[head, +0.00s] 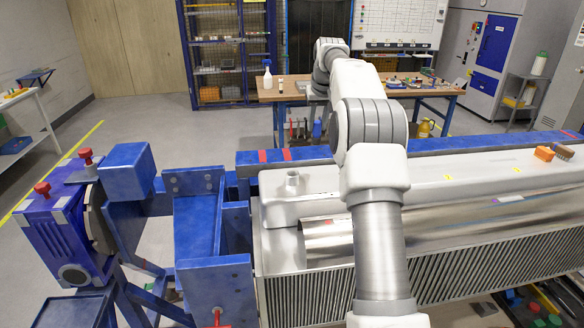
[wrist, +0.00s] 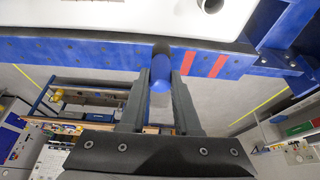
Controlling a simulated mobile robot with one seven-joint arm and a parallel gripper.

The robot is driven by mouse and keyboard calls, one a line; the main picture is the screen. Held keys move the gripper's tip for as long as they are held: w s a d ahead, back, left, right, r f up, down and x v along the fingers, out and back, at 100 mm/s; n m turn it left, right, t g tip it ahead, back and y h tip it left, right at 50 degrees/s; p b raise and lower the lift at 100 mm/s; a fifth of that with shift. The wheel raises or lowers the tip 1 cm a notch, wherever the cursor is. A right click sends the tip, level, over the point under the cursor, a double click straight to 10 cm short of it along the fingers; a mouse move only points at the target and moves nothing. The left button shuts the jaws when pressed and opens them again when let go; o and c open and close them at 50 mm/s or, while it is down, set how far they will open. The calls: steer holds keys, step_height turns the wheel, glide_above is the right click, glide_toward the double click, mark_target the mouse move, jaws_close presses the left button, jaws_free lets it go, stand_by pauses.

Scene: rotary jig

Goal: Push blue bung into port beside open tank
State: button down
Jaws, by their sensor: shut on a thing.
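The blue bung (wrist: 161,74) sits between the two fingers of my gripper (wrist: 161,88) in the wrist view, which are shut on it. The bung is in front of the blue rail (wrist: 95,50), and I cannot tell whether it touches it. The white tank (head: 425,185) stands along the rail. A short white port with a round opening (head: 293,180) rises from its top left end, and it also shows at the top edge of the wrist view (wrist: 210,5). The bung is apart from this port. My gripper and the bung are hidden behind my arm in the head view.
Two red stripes (head: 274,155) mark the blue rail near the port. A shiny metal cylinder (head: 330,241) lies in the front of the tank. An orange block and a brown brush (head: 563,152) rest at its right. A blue frame (head: 200,225) stands left. A workbench (head: 290,95) is behind.

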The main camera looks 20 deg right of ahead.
steer(key=a+f, duration=0.2)
steer(key=f, duration=0.1)
steer(key=s+a+f, duration=0.1)
steer(key=a+f, duration=0.2)
steer(key=s+a+f, duration=0.1)
steer(key=a+f, duration=0.2)
steer(key=shift+s+a+f, duration=0.1)
steer(key=shift+s+a, duration=0.1)
steer(key=c, duration=0.6)
jaws_free()
